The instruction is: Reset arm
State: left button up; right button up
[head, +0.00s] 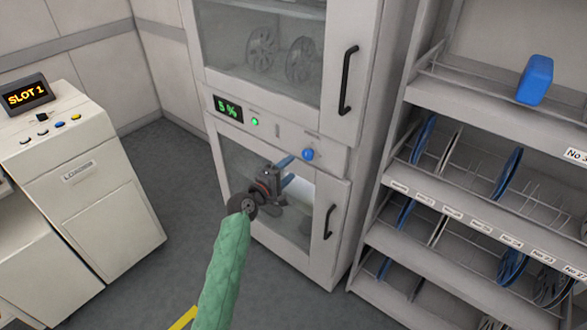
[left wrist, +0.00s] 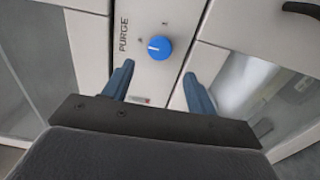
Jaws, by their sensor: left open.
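My left gripper (head: 290,168) reaches in from the bottom on its green-sleeved arm and is in front of the lower door of the grey cabinet (head: 280,132). Its two blue fingers are apart with nothing between them. In the left wrist view the open fingers (left wrist: 158,70) point at the cabinet panel. The blue PURGE knob (left wrist: 159,47) lies just beyond the fingertips, apart from them. In the head view this knob (head: 308,154) is right of the fingertips. My right gripper is not in view.
The cabinet's upper door has a dark handle (head: 347,80), and the lower door has another (head: 328,222). A reel rack (head: 470,215) stands close on the right, with a blue object (head: 535,80) on top. A loader (head: 85,175) stands left; open floor (head: 185,180) lies between it and the cabinet.

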pick_arm(q)
jog(key=shift+s+a, duration=0.15)
jog(key=shift+s, duration=0.1)
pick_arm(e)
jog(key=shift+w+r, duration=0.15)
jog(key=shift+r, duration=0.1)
